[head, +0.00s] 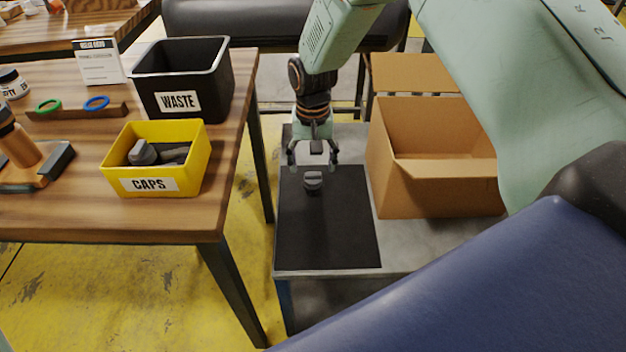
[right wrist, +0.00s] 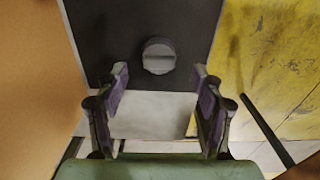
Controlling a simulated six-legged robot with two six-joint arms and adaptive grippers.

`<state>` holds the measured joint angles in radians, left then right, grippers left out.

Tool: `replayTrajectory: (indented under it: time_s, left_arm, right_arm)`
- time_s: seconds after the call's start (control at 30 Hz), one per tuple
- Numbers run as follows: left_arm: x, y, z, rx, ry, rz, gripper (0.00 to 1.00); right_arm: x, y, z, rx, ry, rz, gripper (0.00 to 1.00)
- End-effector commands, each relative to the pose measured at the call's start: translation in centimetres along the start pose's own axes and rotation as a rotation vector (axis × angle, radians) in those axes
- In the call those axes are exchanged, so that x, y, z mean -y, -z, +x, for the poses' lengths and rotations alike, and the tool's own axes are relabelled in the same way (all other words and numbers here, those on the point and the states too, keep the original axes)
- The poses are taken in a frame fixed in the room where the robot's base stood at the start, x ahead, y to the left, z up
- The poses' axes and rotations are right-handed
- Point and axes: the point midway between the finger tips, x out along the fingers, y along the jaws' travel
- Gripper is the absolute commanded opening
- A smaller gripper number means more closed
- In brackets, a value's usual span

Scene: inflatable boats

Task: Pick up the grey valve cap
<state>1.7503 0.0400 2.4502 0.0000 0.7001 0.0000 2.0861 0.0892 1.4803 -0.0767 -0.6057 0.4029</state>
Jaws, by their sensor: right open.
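The grey valve cap (head: 313,180) sits on a black mat (head: 325,235) on the grey side table. It is a small round cap with a raised bar across its top. It also shows in the right wrist view (right wrist: 159,56), ahead of the fingertips. My right gripper (head: 313,166) is open and empty, just above and behind the cap, with its fingers apart. In the right wrist view the two fingers (right wrist: 160,75) stand on either side, short of the cap and not touching it. My left gripper is not in view.
A cardboard box (head: 440,190) stands open right of the mat. On the wooden table at left are a yellow CAPS bin (head: 190,180) with grey pieces inside, a black WASTE bin (head: 215,85), and green (head: 48,106) and blue (head: 96,103) rings. A blue boat tube (head: 500,285) fills the lower right.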

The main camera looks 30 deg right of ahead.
Motion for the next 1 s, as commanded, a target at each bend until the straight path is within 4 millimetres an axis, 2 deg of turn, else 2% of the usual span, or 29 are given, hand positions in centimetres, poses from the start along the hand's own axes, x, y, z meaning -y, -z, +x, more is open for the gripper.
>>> replayTrajectory:
  time_s: [0.03,0.13,0.4,0.83,1.0]
  left_arm:
    - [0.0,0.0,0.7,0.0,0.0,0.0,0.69]
    - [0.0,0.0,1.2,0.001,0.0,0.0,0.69]
    - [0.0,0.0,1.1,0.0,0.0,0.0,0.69]
    - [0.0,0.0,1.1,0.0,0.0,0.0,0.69]
    - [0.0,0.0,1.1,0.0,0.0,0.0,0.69]
  right_arm:
    - [-0.2,-0.1,1.2,0.002,-0.001,0.001,0.68]
    - [-0.1,-0.1,2.6,0.001,-0.001,0.0,0.68]
    - [-0.1,0.0,2.8,-0.001,0.0,-0.001,0.68]
    - [-0.1,0.0,2.8,-0.001,0.0,-0.001,0.32]
    - [-0.1,-0.1,2.8,-0.001,0.0,-0.001,0.29]
